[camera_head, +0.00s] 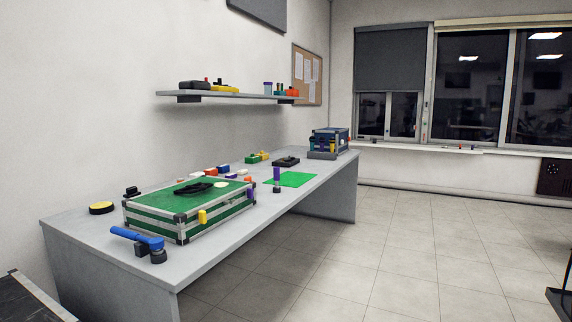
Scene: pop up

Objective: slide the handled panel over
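A green case (160,231) with metal edges and dark corners lies on the grey table (205,262), near its closer end. A black handle-like piece (193,188) and a pale round spot lie on its green top. I cannot tell for sure whether this top is the handled panel. A yellow latch-like piece (202,217) is on the case's front side. Neither of my grippers is in view.
A blue-handled tool (136,237) and a yellow-black disc (101,208) are beside the case. Small coloured blocks, a green mat (297,179) and a blue crate (328,144) lie farther back. A shelf (240,95) hangs above.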

